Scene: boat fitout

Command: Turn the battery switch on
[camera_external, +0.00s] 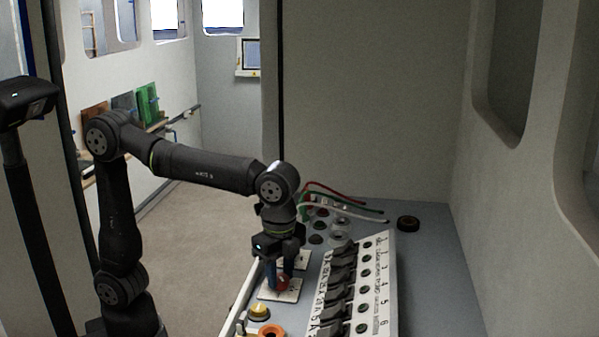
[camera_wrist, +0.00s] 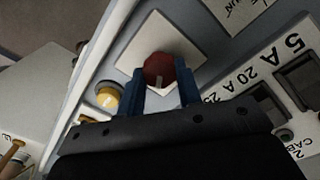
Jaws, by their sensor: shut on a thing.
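The battery switch is a round red knob (camera_wrist: 159,70) with a pale mark on its face, set on a white square plate (camera_wrist: 184,45). In the external view the red knob (camera_external: 283,284) shows low between my fingers, above its white plate (camera_external: 268,294). My gripper (camera_wrist: 160,88) points down over the panel, with one blue finger on each side of the knob. It is shut on the knob. The knob's sides are partly hidden by the fingers, and I cannot read any on or off label.
A yellow knob (camera_external: 259,311) and an orange ring (camera_external: 271,331) sit nearby toward the front. A row of black switches (camera_external: 338,282) with a numbered strip (camera_external: 368,285) stands to the right. Red, green and white cables (camera_external: 340,203) and a black ring (camera_external: 408,223) lie behind.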

